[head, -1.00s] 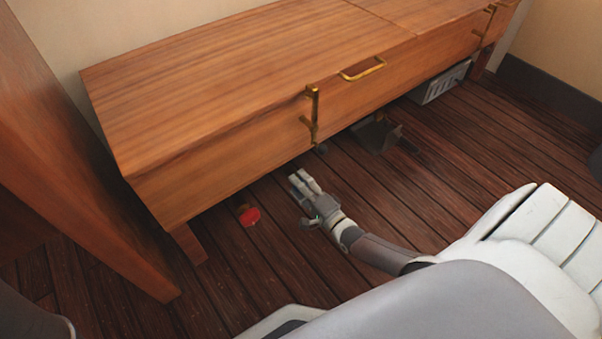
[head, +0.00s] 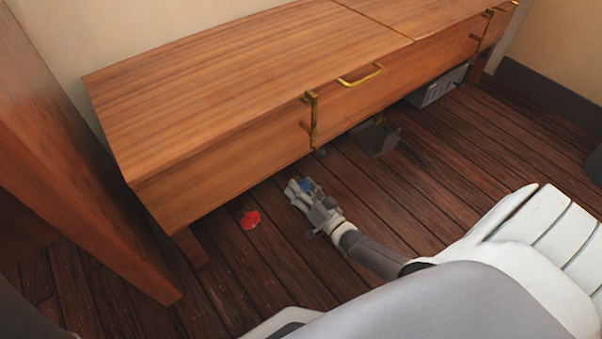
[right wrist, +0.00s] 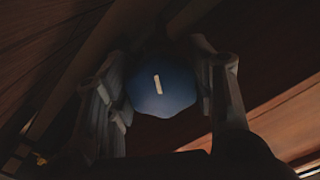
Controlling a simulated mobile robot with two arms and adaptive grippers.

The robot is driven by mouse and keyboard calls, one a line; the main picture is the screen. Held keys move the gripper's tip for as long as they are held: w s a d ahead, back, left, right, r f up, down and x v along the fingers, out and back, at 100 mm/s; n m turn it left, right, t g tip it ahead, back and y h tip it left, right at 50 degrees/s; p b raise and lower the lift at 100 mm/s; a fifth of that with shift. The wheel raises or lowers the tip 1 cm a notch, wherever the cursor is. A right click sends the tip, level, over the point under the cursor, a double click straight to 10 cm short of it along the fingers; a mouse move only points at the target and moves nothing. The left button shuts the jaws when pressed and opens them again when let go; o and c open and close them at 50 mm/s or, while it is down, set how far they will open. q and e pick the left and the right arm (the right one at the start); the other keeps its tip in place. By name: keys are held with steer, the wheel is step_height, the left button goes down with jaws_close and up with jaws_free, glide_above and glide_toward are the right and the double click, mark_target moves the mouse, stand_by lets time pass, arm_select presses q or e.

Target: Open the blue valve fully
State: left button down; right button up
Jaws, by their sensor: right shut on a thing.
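The blue valve (right wrist: 162,88) shows in the right wrist view as a rounded knob with a pale mark that stands nearly upright, tilted slightly. My right gripper (right wrist: 160,95) has one finger on each side of the knob and is shut on it. In the head view, my right gripper (head: 301,190) is low in front of the wooden bench, with a small bit of the blue valve (head: 306,185) showing between its fingers. The valve's body and pipe are hidden. My left gripper is not in view.
A red valve knob (head: 250,220) is left of my right gripper, near the floor. The wooden bench (head: 220,90) overhangs this area. A dark metal object (head: 378,138) and a grey vented box (head: 437,88) are under it to the right. The floor in front is clear.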

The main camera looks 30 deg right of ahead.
steer(key=n, duration=0.6)
steer(key=shift+d, duration=0.15)
steer(key=shift+n, duration=0.4)
steer(key=o, duration=1)
steer(key=shift+f, duration=0.1)
steer(key=s, duration=1.2)
steer(key=shift+d, duration=0.45)
